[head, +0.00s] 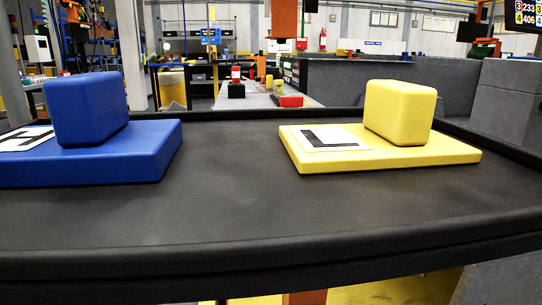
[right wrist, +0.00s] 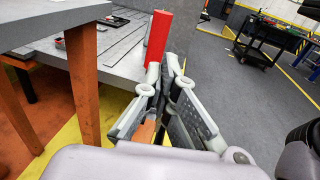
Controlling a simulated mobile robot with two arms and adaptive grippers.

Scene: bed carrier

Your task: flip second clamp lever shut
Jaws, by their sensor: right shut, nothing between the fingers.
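I cannot make out a clamp lever for certain in either view. My right gripper (right wrist: 168,84) shows in the right wrist view, shut and empty, pointing away over the floor beside a grey table. A red upright block (right wrist: 158,38) shows just beyond its fingertips, at the table's edge. I cannot tell whether they touch. In the head view a blue block (head: 86,108) stands on a blue base (head: 150,150) at the left. A yellow block (head: 398,112) stands on a yellow base (head: 400,158) at the right. Neither gripper shows in the head view.
A black rimmed tabletop (head: 230,215) fills the head view's foreground and is bare between the bases. A dark cart (right wrist: 260,38) stands farther off on open grey floor.

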